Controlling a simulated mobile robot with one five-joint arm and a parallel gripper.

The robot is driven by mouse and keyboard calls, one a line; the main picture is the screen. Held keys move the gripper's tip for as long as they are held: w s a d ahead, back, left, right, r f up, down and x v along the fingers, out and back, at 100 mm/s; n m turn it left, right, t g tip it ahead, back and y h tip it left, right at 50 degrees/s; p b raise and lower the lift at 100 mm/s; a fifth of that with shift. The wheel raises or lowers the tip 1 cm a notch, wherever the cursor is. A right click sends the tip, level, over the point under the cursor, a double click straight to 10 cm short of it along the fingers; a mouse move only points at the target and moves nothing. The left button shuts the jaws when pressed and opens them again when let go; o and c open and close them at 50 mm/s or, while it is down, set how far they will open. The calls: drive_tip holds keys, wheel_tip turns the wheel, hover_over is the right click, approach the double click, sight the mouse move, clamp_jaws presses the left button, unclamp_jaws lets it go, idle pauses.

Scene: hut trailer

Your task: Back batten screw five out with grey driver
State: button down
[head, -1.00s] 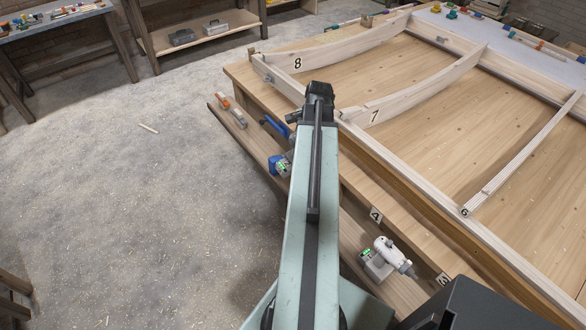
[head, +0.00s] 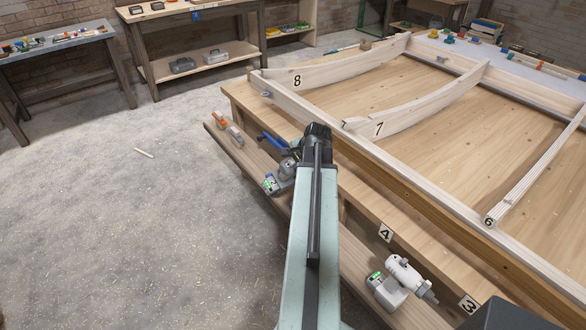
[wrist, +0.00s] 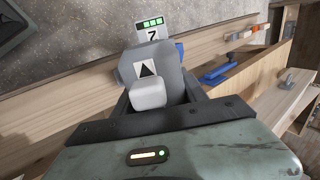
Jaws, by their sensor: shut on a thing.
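My gripper (head: 316,133) is over the low shelf at the bench's front side. In the wrist view its dark jaws are shut on the grey driver (wrist: 152,68), which has a black triangle label and a pale end piece. The driver's battery (wrist: 152,28), marked 2 with green lights, points away. The driver also shows left of my gripper in the head view (head: 288,168). I cannot tell whether it touches the shelf. Its bit is hidden. Frame pieces marked 8 (head: 318,72), 7 (head: 425,100) and 6 (head: 535,172) are on the bench. No mark 5 shows.
A white driver (head: 397,280) with a grey battery lies on the shelf near plates 4 (head: 385,232) and 3 (head: 468,303). A blue tool (head: 271,141) and an orange-ended tool (head: 224,124) lie farther along. The floor (head: 130,220) at left is mostly clear.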

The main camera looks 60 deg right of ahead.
drive_tip(key=shift+s+d, duration=0.3)
drive_tip(key=shift+d, duration=0.6)
drive_tip(key=shift+s+d, duration=0.3)
drive_tip(key=shift+d, duration=0.55)
drive_tip(key=shift+s+d, duration=0.3)
drive_tip(key=shift+d, duration=0.7)
drive_tip(key=shift+s+d, duration=0.2)
drive_tip(key=shift+d, duration=0.3)
drive_tip(key=shift+d+r, duration=0.1)
drive_tip(key=shift+w+a, duration=0.2)
drive_tip(key=shift+a, duration=0.5)
idle(2.9)
